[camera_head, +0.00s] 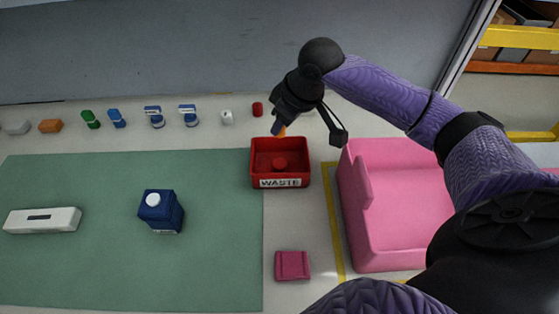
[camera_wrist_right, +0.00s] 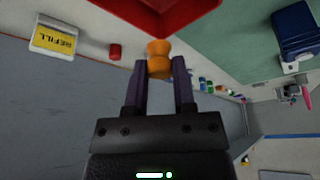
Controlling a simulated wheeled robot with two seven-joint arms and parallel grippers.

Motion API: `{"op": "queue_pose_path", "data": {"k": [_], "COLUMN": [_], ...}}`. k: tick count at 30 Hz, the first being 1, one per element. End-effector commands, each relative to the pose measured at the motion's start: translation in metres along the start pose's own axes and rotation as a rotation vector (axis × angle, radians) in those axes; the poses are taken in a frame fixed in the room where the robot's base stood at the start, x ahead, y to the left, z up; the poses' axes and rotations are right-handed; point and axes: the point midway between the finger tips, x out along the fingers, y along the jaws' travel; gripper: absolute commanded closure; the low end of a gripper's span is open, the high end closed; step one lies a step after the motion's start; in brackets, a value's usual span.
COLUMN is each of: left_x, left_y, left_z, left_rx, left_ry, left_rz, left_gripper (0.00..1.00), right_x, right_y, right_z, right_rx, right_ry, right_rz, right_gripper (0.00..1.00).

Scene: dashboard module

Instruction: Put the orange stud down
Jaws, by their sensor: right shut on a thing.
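The orange stud (camera_wrist_right: 158,60) is between the fingers of my right gripper (camera_wrist_right: 158,82), near their tips, in the right wrist view. The gripper is shut on it. In the head view my right gripper (camera_head: 278,127) points down at the back edge of the red waste bin (camera_head: 259,172), and only a small part of the stud (camera_head: 282,131) shows below it. I cannot tell how high the stud is above the bin's rim. The bin also shows in the wrist view (camera_wrist_right: 180,14), beyond the stud. My left gripper is not in view.
A pink container (camera_head: 400,225) stands to the right. A dark blue carton (camera_head: 161,212) and a white box (camera_head: 42,220) are on the green mat (camera_head: 100,265). Several small items line the back. A pink block (camera_head: 292,265) lies in front.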

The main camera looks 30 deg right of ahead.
Motion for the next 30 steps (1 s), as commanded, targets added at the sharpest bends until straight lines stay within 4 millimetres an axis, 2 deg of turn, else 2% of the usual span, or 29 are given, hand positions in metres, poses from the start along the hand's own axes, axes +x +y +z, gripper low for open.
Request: {"op": "queue_pose_path", "data": {"k": [3,12,20,28,29,30], "left_x": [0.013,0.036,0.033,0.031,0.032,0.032], "left_y": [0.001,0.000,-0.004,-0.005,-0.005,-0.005], "left_z": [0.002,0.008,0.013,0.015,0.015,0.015], "left_rx": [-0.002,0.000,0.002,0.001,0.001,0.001], "left_ry": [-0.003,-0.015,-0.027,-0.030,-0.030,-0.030], "left_rz": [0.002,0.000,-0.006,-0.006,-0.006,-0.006], "left_gripper": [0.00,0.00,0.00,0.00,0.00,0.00], "right_x": [0.028,0.084,0.082,0.090,0.090,0.090], "right_y": [-0.001,0.000,0.000,0.000,0.000,0.000], "right_z": [0.012,0.035,0.035,0.037,0.037,0.037], "right_rx": [0.001,0.000,-0.001,-0.002,-0.002,-0.002], "right_ry": [-0.006,-0.004,0.000,-0.001,0.000,0.000], "right_rz": [-0.003,-0.001,0.000,0.000,0.000,0.001], "right_gripper": [1.00,1.00,1.00,1.00,0.64,0.55]}}
